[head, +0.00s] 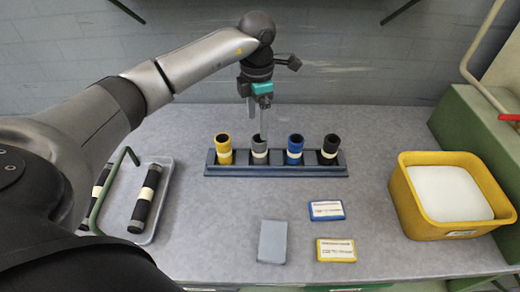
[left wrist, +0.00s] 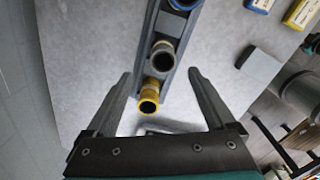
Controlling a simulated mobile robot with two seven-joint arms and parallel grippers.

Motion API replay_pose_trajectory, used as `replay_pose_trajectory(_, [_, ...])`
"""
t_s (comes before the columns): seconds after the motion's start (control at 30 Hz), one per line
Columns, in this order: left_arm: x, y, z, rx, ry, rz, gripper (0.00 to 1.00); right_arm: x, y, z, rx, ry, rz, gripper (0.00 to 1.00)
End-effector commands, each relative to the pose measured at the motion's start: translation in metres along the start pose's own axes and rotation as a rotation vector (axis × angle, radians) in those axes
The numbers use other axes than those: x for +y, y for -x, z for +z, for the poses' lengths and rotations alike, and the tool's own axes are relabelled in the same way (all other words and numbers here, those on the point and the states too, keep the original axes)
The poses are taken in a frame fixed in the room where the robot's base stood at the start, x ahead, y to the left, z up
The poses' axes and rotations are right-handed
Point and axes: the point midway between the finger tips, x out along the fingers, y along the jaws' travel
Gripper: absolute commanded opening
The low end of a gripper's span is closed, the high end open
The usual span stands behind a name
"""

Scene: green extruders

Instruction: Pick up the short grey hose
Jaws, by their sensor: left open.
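The short grey hose (head: 259,150) stands upright in a dark rack (head: 290,171), between a yellow hose (head: 223,150) and a blue hose (head: 294,150). Each has a pale band. My left gripper (head: 258,130) points down above and slightly behind the grey hose, seen edge-on. In the left wrist view, the left gripper (left wrist: 160,75) is open and empty. The grey hose (left wrist: 162,57) shows just beyond the line between its fingertips, and the yellow hose (left wrist: 149,101) shows between the fingers. I see no contact. My right gripper is not in view.
A black hose (head: 330,148) stands at the rack's right end. A tray (head: 160,215) with longer black hoses lies on the left. A yellow bin (head: 425,222) with white contents stands on the right. A grey block (head: 272,242) and two label cards (head: 326,210) lie in front.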

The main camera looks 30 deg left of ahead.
Motion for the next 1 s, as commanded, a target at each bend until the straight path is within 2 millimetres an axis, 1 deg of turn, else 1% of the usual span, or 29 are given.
replay_pose_trajectory(0.03, [-0.001, -0.009, 0.0, 0.001, 0.001, -0.003, 0.89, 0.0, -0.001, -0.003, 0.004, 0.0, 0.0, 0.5])
replay_pose_trajectory(0.1, [-0.001, -0.017, 0.0, 0.001, 0.001, -0.003, 0.89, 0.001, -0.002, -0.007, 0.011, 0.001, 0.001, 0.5])
replay_pose_trajectory(0.3, [-0.001, -0.026, 0.001, -0.001, -0.001, 0.0, 0.89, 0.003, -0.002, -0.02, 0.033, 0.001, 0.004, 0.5])
replay_pose_trajectory(0.37, [-0.002, -0.031, 0.001, 0.0, -0.001, -0.002, 0.89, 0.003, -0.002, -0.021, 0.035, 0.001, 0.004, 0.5])
replay_pose_trajectory(0.53, [-0.007, -0.055, 0.002, 0.002, -0.001, -0.005, 0.89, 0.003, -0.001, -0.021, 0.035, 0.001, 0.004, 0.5])
replay_pose_trajectory(0.6, [-0.006, -0.066, 0.002, 0.001, 0.001, -0.003, 0.89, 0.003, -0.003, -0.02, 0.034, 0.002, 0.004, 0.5])
replay_pose_trajectory(0.67, [-0.006, -0.072, 0.002, 0.001, 0.001, -0.003, 0.89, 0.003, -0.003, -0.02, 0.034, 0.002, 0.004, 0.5])
replay_pose_trajectory(0.73, [-0.006, -0.075, 0.002, -0.001, -0.001, -0.001, 0.89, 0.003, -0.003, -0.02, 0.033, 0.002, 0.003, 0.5])
replay_pose_trajectory(0.9, [-0.006, -0.075, 0.002, -0.002, -0.001, 0.0, 0.89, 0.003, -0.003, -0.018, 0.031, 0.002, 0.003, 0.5])
replay_pose_trajectory(0.97, [-0.005, -0.075, 0.002, -0.002, 0.0, 0.0, 0.83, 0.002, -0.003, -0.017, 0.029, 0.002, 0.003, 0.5])
replay_pose_trajectory(1.0, [-0.005, -0.075, 0.002, -0.002, 0.0, 0.0, 0.79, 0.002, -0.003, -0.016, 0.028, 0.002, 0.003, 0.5])
